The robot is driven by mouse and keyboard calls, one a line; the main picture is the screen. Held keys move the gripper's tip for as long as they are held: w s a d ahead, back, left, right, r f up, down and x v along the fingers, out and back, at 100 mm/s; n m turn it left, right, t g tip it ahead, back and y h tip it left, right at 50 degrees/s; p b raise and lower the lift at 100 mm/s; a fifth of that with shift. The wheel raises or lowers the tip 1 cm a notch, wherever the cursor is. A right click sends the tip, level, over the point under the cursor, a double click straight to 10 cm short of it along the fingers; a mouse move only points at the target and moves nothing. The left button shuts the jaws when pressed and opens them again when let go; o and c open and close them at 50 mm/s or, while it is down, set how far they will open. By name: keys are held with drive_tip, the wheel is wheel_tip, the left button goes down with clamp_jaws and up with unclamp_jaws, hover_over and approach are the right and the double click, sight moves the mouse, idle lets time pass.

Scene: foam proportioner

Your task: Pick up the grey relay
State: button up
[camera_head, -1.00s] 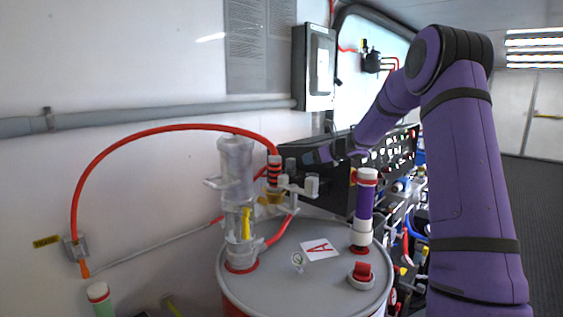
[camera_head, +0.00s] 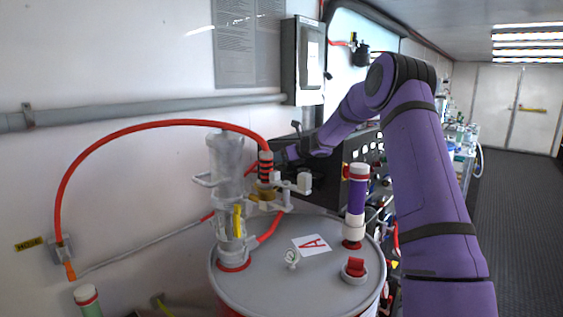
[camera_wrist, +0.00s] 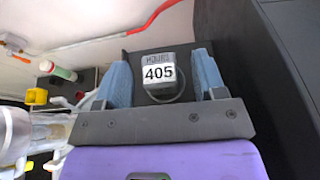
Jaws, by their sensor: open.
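In the wrist view a small grey block (camera_wrist: 158,72) with a white label reading 405 under the word HOURS sits on a black surface. It may be the grey relay; I see no other candidate clearly. My gripper (camera_wrist: 161,60) is open, with one blue-grey finger on each side of the block. I cannot tell whether either finger touches it or how deep they reach. In the head view my gripper end (camera_head: 290,153) is by the black cabinet behind the drum's fittings, and the block is not visible there.
A grey-topped drum (camera_head: 320,297) with a clear pump cylinder (camera_head: 228,165), a red hose (camera_head: 130,127) and a purple cylinder (camera_head: 357,195) stands in front of the arm. A wall box (camera_head: 303,62) hangs above. The floor (camera_head: 515,190) at right is clear.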

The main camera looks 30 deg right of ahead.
drive_tip(key=shift+w+a+f, duration=0.15)
drive_tip(key=shift+w+f, duration=0.05)
drive_tip(key=shift+w, duration=0.35)
drive_tip(key=c, duration=1)
drive_tip(key=shift+r, duration=0.1)
wheel_tip(320, 180, up, 15)
drive_tip(key=shift+f, duration=0.1)
